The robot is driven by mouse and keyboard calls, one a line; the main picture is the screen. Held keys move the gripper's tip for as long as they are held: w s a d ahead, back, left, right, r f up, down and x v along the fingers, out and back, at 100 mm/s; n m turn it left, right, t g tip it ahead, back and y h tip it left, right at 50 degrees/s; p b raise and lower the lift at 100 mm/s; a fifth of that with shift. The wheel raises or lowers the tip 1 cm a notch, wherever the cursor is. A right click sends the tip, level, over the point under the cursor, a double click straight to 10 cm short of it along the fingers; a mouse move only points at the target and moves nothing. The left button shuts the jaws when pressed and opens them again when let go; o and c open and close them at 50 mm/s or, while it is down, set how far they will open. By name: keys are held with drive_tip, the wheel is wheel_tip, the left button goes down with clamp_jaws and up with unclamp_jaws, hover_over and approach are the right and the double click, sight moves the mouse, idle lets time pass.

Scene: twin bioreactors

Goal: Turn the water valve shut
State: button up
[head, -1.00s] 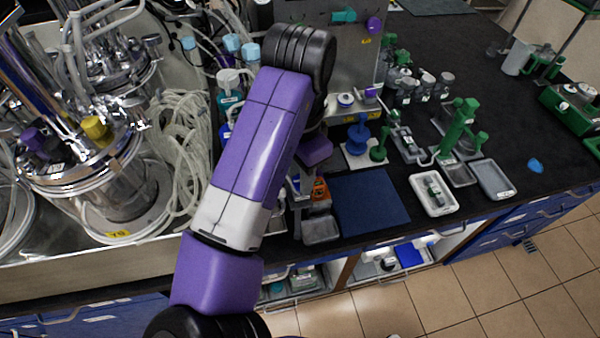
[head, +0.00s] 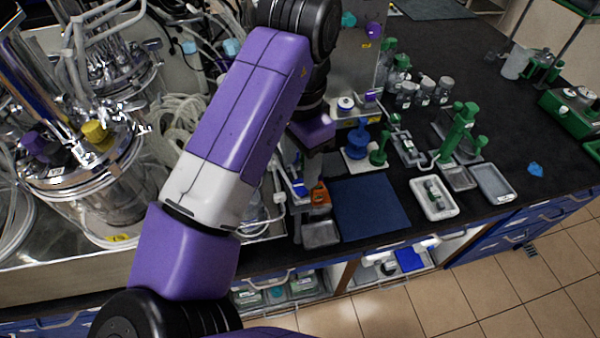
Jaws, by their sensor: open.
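No label readable here marks the water valve, so I cannot tell which fitting it is. A teal handle (head: 348,19) and a purple knob (head: 373,33) sit on the grey upright panel (head: 352,62) at top centre. A smaller purple fitting (head: 372,95) is on the ledge below, beside a round white cap with a blue centre (head: 345,103). My gripper (head: 312,168) points down in front of this ledge, left of the blue stand and apart from the handle and knob. It is open, with no object seen in it; its fingertips are small and unclear.
Steel bioreactor vessels (head: 110,180) and looped hoses fill the left. A blue stand (head: 357,140), green stands (head: 460,130), small trays (head: 433,196) and a dark blue mat (head: 370,207) occupy the bench. An orange-marked item (head: 320,197) is close below my gripper.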

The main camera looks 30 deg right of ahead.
drive_tip(key=shift+r, duration=1.4)
